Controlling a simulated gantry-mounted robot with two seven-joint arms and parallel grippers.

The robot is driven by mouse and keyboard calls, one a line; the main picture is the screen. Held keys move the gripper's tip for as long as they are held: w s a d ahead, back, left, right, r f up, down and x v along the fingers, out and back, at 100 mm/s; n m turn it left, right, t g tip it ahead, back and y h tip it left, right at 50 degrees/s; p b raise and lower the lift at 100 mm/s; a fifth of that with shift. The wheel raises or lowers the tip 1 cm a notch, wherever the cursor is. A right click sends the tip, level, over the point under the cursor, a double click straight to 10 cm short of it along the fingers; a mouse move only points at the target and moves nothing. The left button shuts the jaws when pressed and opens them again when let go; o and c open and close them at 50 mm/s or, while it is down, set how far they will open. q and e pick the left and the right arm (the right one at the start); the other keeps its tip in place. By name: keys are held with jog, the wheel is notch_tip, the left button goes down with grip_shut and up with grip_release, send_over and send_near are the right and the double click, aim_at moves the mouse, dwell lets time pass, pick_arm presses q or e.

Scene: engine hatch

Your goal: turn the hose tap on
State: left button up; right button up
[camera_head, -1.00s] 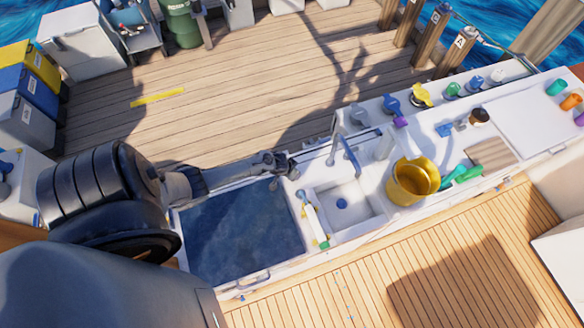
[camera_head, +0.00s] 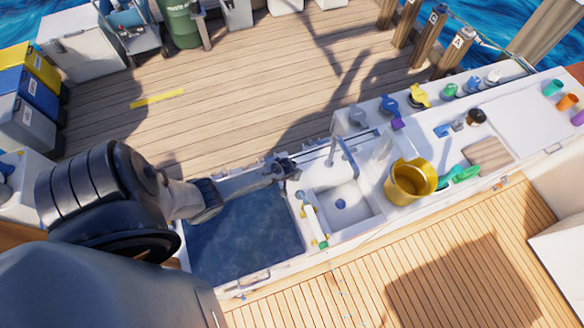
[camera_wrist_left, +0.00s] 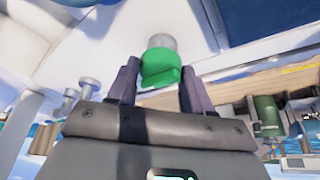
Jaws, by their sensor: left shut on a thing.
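My left gripper (camera_head: 287,168) is at the back right corner of the water-filled basin (camera_head: 238,240), beside the small sink. In the left wrist view, its two dark fingers (camera_wrist_left: 157,82) stand on either side of a green knob (camera_wrist_left: 160,68) with a grey cylindrical end, and they are shut on it. I take this knob to be the hose tap's handle. The gripper hides it in the head view, so how far it is turned cannot be told there. My right gripper is not in view.
A curved grey faucet (camera_head: 346,152) stands over the sink (camera_head: 343,203), just right of my left gripper. A yellow bucket (camera_head: 410,184) stands further right on the counter. Several coloured knobs line the counter's back edge. The wooden deck (camera_head: 230,95) behind is mostly clear.

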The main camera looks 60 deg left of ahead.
pick_arm(q)
jog(key=o, duration=1)
jog(key=shift+r, duration=0.15)
jog(key=shift+s+d+r+p, duration=0.15)
jog(key=shift+r+p, duration=0.25)
jog(key=shift+r, duration=0.15)
jog(key=shift+p+v, duration=0.9)
jog(key=shift+v, duration=3.8)
jog(key=shift+s, duration=0.1)
